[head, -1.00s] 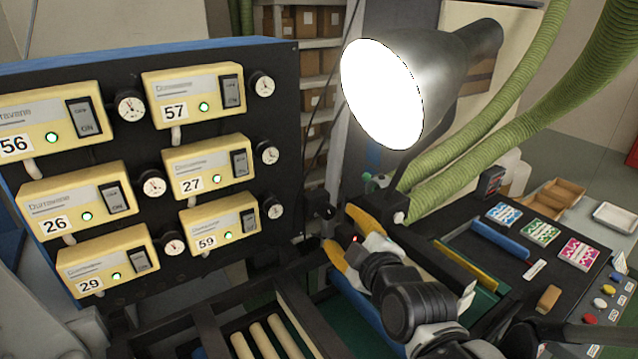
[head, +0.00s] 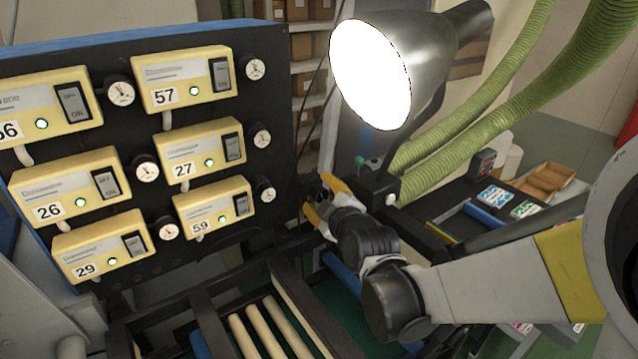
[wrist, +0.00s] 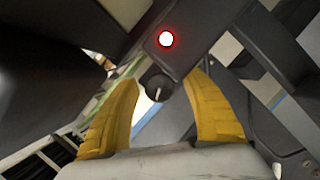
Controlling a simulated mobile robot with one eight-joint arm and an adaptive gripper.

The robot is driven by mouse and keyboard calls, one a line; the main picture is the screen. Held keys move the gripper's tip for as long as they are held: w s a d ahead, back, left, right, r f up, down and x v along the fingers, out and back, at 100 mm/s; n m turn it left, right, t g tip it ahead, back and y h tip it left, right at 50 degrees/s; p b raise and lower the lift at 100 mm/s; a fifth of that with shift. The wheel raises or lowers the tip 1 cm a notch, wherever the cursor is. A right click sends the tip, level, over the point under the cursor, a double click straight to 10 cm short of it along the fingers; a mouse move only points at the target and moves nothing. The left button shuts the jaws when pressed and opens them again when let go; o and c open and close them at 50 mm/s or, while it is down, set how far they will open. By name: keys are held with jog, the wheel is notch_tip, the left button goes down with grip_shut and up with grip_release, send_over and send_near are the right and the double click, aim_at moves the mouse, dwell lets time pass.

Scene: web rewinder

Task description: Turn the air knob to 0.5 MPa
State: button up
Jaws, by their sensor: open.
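A round black knob (wrist: 158,87) with a pale pointer line shows in the wrist view, on a dark housing just below a glowing red light (wrist: 166,39). I take it for the air knob; no pressure scale is readable around it. My gripper (wrist: 163,82) is open, with its two yellow fingers on either side of the knob in the picture. Whether they touch it or stop short of it I cannot tell. In the head view my gripper (head: 323,201) is beside the right edge of the dark panel, below the lamp; the knob cannot be made out there.
The dark panel (head: 225,268) at left carries several yellow switch boxes, such as number 27 (head: 183,170), and small dials. A bright lamp (head: 370,72) hangs above my gripper. Green hoses (head: 480,125) run behind it. Pale rollers (head: 257,332) lie in a frame below.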

jog(key=shift+s, duration=0.1)
jog(key=c, duration=1.2)
jog(key=shift+m, duration=0.6)
jog(key=o, duration=1.2)
